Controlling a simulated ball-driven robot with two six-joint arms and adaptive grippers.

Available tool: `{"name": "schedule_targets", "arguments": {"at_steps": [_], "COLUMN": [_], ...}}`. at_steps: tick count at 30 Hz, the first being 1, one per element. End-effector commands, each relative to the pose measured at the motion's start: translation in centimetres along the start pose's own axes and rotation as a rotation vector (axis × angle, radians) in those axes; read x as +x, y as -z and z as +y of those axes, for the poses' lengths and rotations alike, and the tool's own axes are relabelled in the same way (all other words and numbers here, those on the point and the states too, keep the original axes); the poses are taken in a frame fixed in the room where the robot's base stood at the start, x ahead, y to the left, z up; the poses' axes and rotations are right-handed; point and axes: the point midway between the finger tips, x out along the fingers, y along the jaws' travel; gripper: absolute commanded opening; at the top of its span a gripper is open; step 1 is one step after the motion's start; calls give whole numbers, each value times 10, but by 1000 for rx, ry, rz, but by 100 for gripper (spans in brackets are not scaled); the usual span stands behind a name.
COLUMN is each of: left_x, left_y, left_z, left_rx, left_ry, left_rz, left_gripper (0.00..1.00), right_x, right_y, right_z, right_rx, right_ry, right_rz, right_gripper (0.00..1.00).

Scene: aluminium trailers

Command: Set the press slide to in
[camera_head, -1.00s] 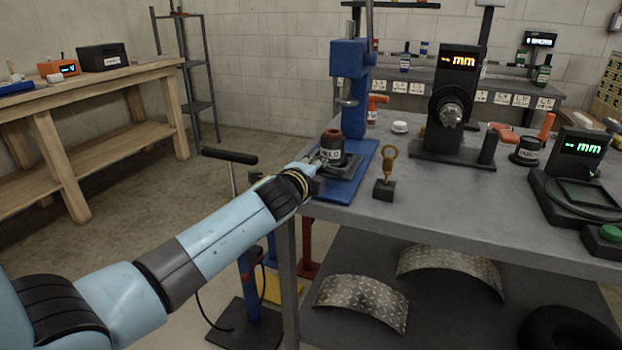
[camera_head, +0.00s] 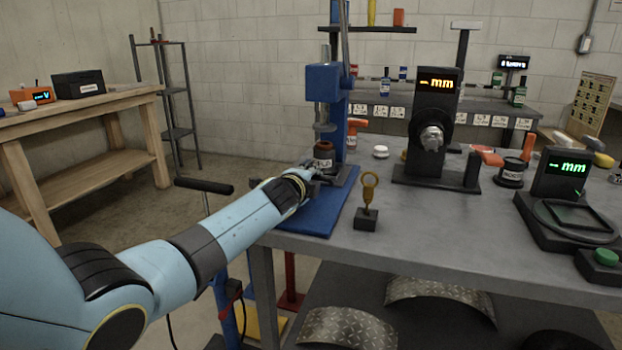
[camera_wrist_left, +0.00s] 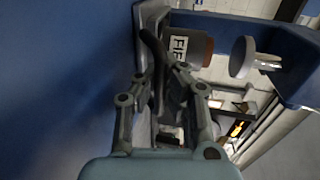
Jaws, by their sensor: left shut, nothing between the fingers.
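The blue press (camera_head: 323,83) stands at the left end of the grey table, on a flat blue base (camera_head: 317,213). Its dark press slide (camera_head: 346,176) carries a brown-topped cup with a white label (camera_head: 323,157). The cup sits nearly below the press ram (camera_head: 324,118), with a small gap between them. My left gripper (camera_head: 314,172) is shut and empty, low at the front of the slide and cup. In the left wrist view its fingers (camera_wrist_left: 163,62) are close to the labelled cup (camera_wrist_left: 187,43); whether they touch the slide is unclear. My right gripper is out of view.
A yellow ring-topped pin in a dark block (camera_head: 367,205) stands right of the press base. A black gauge with an orange display (camera_head: 434,110) and a green-lit device (camera_head: 563,180) stand further right. A wooden bench (camera_head: 80,145) is at the left.

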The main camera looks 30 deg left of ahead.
Motion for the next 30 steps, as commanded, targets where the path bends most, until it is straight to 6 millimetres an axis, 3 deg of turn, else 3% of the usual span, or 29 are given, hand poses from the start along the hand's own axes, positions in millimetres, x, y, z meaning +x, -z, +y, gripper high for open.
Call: {"name": "schedule_targets", "arguments": {"at_steps": [4, 9, 20, 23, 30], "left_x": [0, 0, -6, -18, -66], "left_y": [0, 0, 0, 0, 0], "left_z": [-2, -1, 0, 0, 0], "left_rx": [1, 1, 0, 0, 2], "left_ry": [2, 2, 1, 2, 1], "left_rz": [-1, 0, -2, -1, 1], "left_gripper": [1, 21, 21, 21, 21], "right_x": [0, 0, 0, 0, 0], "right_y": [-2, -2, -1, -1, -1], "right_z": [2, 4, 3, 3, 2], "right_rx": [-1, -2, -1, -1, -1], "right_ry": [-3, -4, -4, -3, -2], "right_rz": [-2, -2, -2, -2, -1], "right_gripper": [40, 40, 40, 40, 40]}}
